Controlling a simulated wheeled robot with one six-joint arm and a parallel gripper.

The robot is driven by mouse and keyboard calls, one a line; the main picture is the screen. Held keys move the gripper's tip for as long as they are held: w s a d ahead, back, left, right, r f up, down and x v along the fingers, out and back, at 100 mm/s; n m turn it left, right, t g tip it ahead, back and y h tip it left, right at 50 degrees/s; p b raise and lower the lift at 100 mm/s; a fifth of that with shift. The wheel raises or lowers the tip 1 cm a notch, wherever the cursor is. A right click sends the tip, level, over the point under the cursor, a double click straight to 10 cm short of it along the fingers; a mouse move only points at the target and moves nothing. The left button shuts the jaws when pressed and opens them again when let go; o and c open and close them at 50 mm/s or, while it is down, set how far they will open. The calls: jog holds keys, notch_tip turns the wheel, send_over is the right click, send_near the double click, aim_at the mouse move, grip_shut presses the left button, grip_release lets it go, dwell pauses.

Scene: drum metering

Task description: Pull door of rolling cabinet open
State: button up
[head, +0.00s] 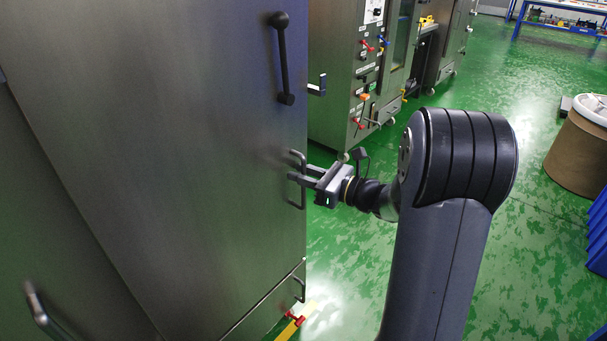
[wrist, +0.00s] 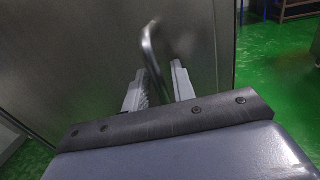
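The cabinet door (head: 190,150) is a large brushed-metal panel filling the left of the head view; it also fills much of the wrist view (wrist: 80,60). It looks closed flush with the front. A bent metal handle (head: 303,203) stands near its right edge. My gripper (head: 297,172) is at this handle. In the wrist view the handle (wrist: 149,45) runs down between my two fingers (wrist: 158,88), one on each side. The fingers are apart, with gaps showing beside the bar. The lower part of the handle is hidden behind my gripper.
A long black handle (head: 282,62) is higher on the panel. Smaller handles show at lower right (head: 300,289) and lower left (head: 38,306). Machines with coloured knobs (head: 350,90) stand behind. A brown drum (head: 578,150) is at right. Green floor (head: 345,270) is clear beside the cabinet.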

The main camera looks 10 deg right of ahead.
jog(key=shift+c, duration=0.4)
grip_shut()
jog(key=shift+s, duration=0.15)
